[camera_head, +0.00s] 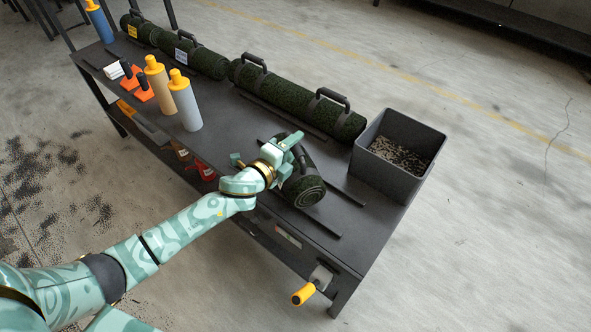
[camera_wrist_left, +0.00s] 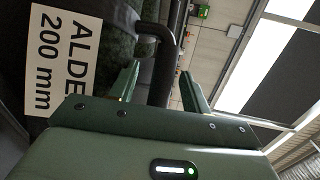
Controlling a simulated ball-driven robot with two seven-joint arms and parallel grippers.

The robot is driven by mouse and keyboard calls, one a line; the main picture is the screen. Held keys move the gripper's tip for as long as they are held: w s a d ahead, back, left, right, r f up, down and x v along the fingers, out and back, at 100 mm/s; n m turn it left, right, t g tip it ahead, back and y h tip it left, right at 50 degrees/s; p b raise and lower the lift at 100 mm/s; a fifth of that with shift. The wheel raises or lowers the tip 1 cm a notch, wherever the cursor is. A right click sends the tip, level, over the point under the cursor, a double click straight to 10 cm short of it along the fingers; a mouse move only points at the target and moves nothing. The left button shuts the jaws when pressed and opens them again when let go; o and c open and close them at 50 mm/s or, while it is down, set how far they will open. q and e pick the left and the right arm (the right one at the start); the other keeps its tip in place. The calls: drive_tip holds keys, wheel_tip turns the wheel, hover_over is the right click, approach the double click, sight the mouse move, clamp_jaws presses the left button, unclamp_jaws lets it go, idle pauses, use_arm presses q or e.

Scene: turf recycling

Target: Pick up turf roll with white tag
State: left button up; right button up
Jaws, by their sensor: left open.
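A short dark green turf roll (camera_head: 306,192) lies on the dark bench with its spiral end toward me. In the left wrist view a white tag (camera_wrist_left: 58,62) reading "ALDE", cut off, and "200 mm" is on a turf roll (camera_wrist_left: 122,35) close to the gripper. My left gripper (camera_head: 268,150) is at the short roll and covers part of it. In the left wrist view its jaws (camera_wrist_left: 160,88) are open, with a black handle (camera_wrist_left: 159,62) between the fingers. Contact cannot be told. My right gripper is not in view.
Other turf rolls lie along the bench's back: a long one (camera_head: 295,97), one with a whitish tag (camera_head: 205,60), one with a yellow tag (camera_head: 150,32). A grey bin (camera_head: 424,128) with gravel stands right. Yellow-capped bottles (camera_head: 186,102) and orange items stand left. A yellow-handled crank (camera_head: 304,294) sticks out front.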

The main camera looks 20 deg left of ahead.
use_arm(q)
drive_tip(key=shift+w+d, duration=0.15)
drive_tip(key=shift+w, duration=0.25)
clamp_jaws()
drive_tip(key=shift+s+f, duration=0.1)
idle(0.9)
